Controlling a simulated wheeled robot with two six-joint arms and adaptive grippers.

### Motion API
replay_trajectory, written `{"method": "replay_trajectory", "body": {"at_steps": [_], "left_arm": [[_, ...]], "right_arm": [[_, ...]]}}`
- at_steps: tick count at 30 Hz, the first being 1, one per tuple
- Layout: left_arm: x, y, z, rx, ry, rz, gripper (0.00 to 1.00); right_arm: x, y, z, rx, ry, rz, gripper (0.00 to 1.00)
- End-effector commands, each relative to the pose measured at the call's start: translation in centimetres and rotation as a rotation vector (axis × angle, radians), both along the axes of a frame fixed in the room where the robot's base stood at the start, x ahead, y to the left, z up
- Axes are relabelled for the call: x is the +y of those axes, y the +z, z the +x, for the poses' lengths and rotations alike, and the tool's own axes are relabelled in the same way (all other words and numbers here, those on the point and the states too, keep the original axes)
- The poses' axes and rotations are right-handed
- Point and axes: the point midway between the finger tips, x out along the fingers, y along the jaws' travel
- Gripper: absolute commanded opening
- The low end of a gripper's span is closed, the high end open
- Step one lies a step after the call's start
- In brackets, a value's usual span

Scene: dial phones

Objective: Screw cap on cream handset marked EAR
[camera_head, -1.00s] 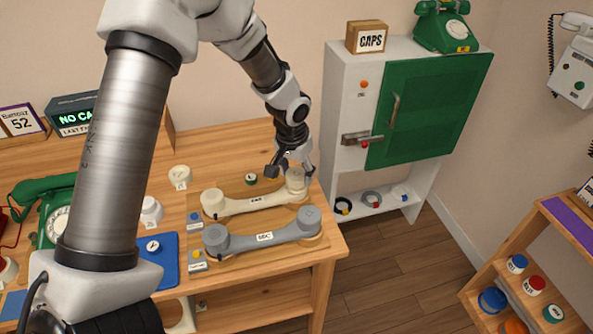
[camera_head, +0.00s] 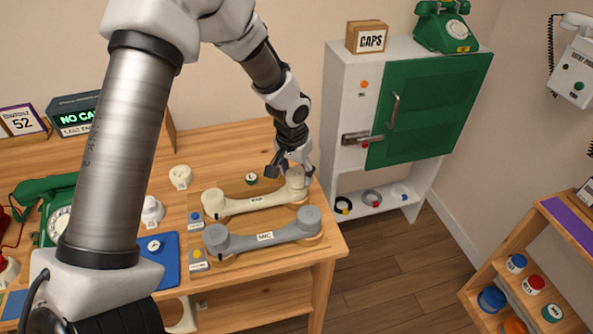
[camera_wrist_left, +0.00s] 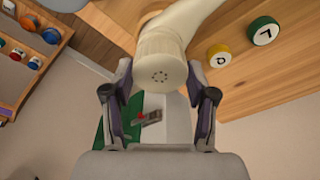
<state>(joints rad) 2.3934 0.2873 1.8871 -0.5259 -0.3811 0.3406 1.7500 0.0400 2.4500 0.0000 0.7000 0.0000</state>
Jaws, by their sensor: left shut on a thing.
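The cream handset marked EAR (camera_head: 256,200) lies on a wooden board on the table, left end near the board's blue-dot label. In the wrist view the fingers of the gripper (camera_wrist_left: 159,92) flank the cap. The seam between cap and handset is not clear. My right gripper is not in view.
A grey handset marked MIC (camera_head: 265,237) lies just in front. A small green-rimmed disc (camera_head: 251,179) and a cream piece (camera_head: 180,177) are behind and left. A white cabinet with a green door (camera_head: 425,110) stands right of the table. A shelf with caps (camera_head: 535,285) is at lower right.

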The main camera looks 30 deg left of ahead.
Motion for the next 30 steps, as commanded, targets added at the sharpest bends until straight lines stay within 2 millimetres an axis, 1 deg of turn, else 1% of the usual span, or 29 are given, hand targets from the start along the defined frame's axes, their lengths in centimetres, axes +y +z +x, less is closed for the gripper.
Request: {"method": "replay_trajectory", "body": {"at_steps": [16,22,23,24,25,30], "left_arm": [[0.0,-1.4,0.0,0.0,0.0,0.0,0.36],[0.0,-1.3,0.0,0.0,0.0,0.0,0.36],[0.0,-1.3,0.0,0.0,0.0,0.0,0.64],[0.0,-1.3,0.0,0.0,0.0,0.0,0.78],[0.0,-1.3,0.0,0.0,0.0,0.0,0.86],[0.0,-1.3,0.0,0.0,0.0,0.0,0.86]], "right_arm": [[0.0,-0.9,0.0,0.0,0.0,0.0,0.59],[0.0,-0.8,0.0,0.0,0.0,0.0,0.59],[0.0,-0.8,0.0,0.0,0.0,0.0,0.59],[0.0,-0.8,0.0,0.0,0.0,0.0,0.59],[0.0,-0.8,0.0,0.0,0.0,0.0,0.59],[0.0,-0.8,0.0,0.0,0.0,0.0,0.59]]}}
